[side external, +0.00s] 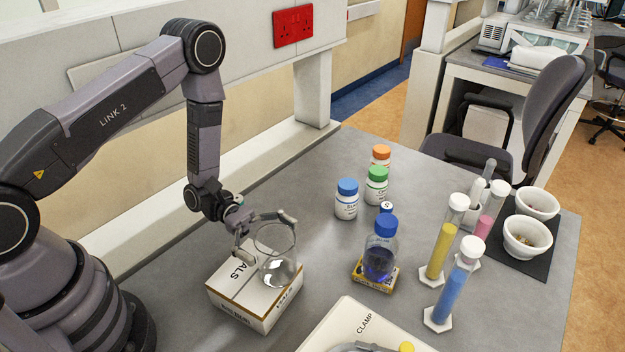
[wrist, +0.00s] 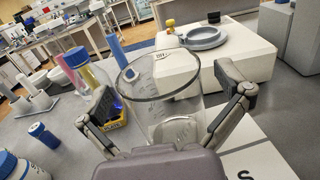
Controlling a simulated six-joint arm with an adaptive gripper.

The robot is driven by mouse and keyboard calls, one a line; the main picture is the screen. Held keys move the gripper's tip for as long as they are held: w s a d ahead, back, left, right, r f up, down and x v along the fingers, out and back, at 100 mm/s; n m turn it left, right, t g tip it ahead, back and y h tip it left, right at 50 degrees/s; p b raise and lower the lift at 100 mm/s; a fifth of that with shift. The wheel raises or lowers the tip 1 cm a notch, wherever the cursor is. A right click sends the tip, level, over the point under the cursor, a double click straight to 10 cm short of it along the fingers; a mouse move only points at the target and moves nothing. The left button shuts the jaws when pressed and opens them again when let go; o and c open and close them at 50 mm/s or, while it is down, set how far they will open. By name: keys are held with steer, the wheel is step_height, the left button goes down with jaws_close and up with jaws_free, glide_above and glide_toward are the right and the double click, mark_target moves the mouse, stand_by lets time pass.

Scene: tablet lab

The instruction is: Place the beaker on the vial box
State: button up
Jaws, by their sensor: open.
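The clear glass beaker (side external: 277,262) stands upright over the right part of the white and tan vial box (side external: 236,296) in the side view, and its base appears to rest on the box top. My gripper (side external: 264,232) is open, with one finger on each side of the beaker near its upper part. In the wrist view the beaker (wrist: 165,110) is between the spread fingers of my gripper (wrist: 170,92), with a gap visible on both sides. A white part of the vial box (wrist: 262,160) shows at lower right; the beaker's base is partly hidden by the gripper body.
A blue-capped bottle (side external: 380,258) stands on a small yellow box to the right. Capped jars (side external: 346,200), coloured cylinders (side external: 443,245) and white bowls (side external: 526,236) stand farther off. Bare table lies between.

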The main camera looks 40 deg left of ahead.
mark_target(261, 229)
steer(key=shift+r, duration=0.1)
steer(key=a, duration=0.3)
steer(key=shift+a+r, duration=0.15)
steer(key=shift+r, duration=0.15)
step_height(261, 229, up, 7)
steer(key=shift+f, duration=0.15)
steer(key=s+r+m+g+y, duration=0.5)
steer(key=s+r+m, duration=0.1)
steer(key=r+m, duration=0.25)
steer(key=s+a+r+m+t+y, duration=0.8)
steer(key=a+r+m+t+y, duration=0.1)
steer(key=a+r+y, duration=0.3)
steer(key=shift+s+a+t+y, duration=0.4)
steer(key=shift+a+t+y, duration=0.15)
steer(key=shift+t, duration=0.25)
